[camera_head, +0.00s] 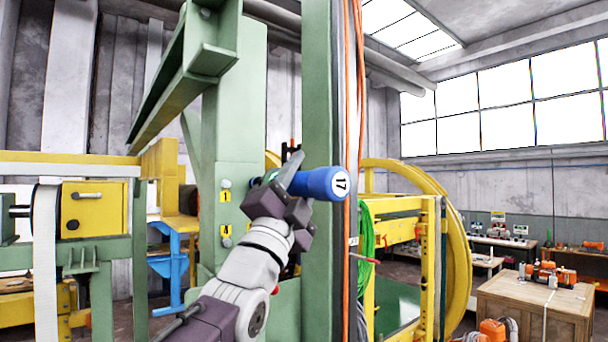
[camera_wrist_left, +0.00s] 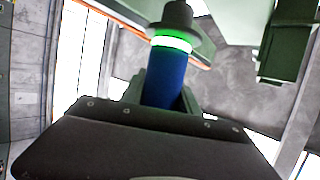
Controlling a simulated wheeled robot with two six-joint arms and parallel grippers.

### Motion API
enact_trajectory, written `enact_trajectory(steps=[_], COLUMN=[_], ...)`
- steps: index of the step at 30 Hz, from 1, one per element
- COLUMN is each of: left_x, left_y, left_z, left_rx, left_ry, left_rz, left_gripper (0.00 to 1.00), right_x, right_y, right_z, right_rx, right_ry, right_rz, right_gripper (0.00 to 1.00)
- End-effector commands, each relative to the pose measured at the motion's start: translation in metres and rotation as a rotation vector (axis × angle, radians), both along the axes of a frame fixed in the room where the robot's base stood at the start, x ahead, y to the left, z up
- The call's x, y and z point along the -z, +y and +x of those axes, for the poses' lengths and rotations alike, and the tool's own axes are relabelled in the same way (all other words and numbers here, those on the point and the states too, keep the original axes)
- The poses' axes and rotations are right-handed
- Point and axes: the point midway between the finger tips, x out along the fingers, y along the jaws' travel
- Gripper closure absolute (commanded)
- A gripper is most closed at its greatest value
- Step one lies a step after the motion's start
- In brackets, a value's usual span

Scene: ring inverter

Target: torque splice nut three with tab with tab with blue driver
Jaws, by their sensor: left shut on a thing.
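The blue driver (camera_head: 322,184) is a blue cylinder with a white end cap marked 17. My left gripper (camera_head: 290,186) is shut on it and holds it roughly level in front of the green steel column. In the left wrist view the blue driver (camera_wrist_left: 165,82) stands between the fingers, with a glowing green-white ring and a dark grey head at its far end. The green column (camera_head: 232,150) carries yellow number labels, 1 (camera_head: 225,196) above another (camera_head: 226,231). The nuts are hidden or too small to make out. My right gripper is not in view.
A wooden crate (camera_head: 530,305) stands at the lower right. A yellow box (camera_head: 95,208) is at the left.

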Motion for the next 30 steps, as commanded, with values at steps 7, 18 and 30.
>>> enact_trajectory(steps=[7,18,30], left_x=[-0.002,-0.002,-0.002], left_y=[0.002,0.005,0.008], left_z=[0.001,0.005,0.009], left_rx=[-0.001,0.000,0.000], left_ry=[-0.006,-0.005,-0.005], left_rz=[-0.002,-0.002,-0.002], left_gripper=[1.00,1.00,1.00], right_x=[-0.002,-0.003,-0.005], right_y=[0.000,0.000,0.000], right_z=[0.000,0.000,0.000], right_rx=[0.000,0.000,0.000], right_ry=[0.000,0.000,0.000], right_rz=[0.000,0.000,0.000], right_gripper=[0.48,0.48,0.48])
